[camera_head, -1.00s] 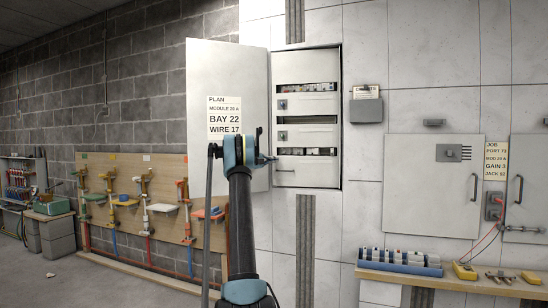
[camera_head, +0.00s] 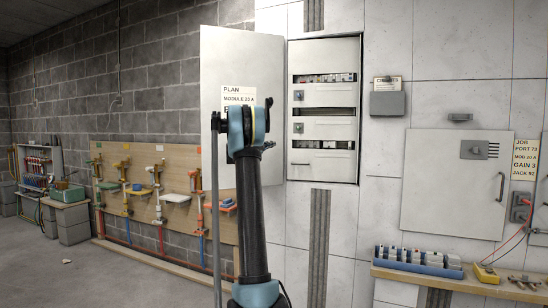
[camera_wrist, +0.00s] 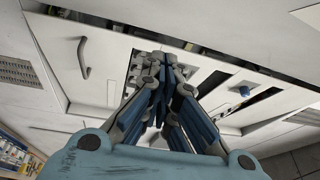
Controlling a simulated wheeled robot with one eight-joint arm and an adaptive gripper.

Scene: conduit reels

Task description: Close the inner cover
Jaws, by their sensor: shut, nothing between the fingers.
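The inner cover (camera_head: 325,95) is a white panel with slots and two small grey latches, set in the wall cabinet (camera_head: 357,60). Breakers show through its top slot; the lower slots look mostly dark. I cannot tell whether the cover is flush with the cabinet frame. The outer door (camera_head: 240,60) stands wide open to the left, with a plan sheet (camera_head: 238,95) on it. My gripper (camera_wrist: 163,62) is shut and empty in the wrist view, with slots and breakers behind its fingers. My arm hides its fingers in the head view, left of the cabinet.
A grey cabinet door (camera_head: 455,185) is on the wall at right. A shelf (camera_head: 470,281) below it carries a blue rail of modules (camera_head: 420,262) and tools. A document holder (camera_head: 388,102) hangs beside the wall cabinet. A wooden board (camera_head: 165,225) with clamped pipes stands at left.

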